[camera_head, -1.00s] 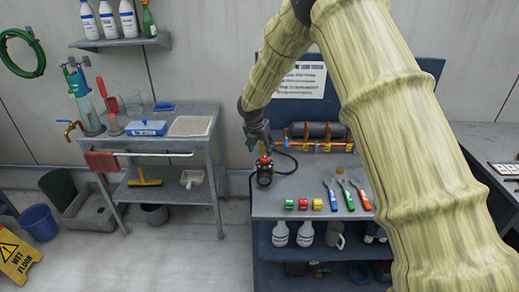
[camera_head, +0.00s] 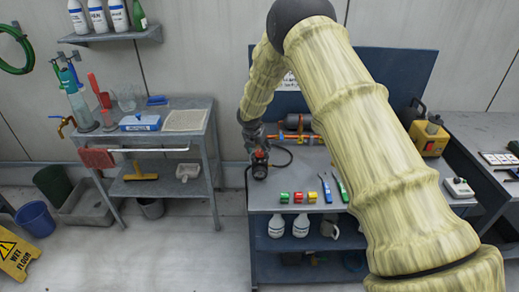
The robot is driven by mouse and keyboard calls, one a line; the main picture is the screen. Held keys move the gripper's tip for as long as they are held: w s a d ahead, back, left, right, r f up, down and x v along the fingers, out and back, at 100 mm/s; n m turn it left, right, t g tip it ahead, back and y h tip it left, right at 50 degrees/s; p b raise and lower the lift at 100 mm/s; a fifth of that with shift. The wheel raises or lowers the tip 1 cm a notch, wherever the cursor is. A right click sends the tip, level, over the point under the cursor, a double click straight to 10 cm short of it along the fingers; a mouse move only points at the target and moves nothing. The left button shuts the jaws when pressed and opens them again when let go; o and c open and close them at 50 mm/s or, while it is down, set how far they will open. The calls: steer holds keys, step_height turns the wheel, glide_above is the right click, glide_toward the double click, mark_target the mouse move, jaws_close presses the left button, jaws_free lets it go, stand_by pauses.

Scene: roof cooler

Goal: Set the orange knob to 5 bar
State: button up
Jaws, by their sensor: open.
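A small black device (camera_head: 259,172) stands near the left edge of the grey workbench (camera_head: 274,202), with a black hose running from it. The orange-red knob (camera_head: 260,157) on its top shows only in part; I cannot read any pressure scale. My gripper (camera_head: 256,149) points down right over the knob, with its jaws open. The fingers are small and dark here, and I cannot tell whether they touch the knob or stand around it.
Red, green and yellow blocks (camera_head: 298,197) and tools with blue and green handles (camera_head: 327,188) lie on the bench. Orange piping and a dark cylinder (camera_head: 293,123) are behind. A grey cart (camera_head: 196,143) stands at left, with a gap of floor between.

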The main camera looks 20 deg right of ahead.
steer(key=shift+x, duration=1.05)
steer(key=c, duration=1)
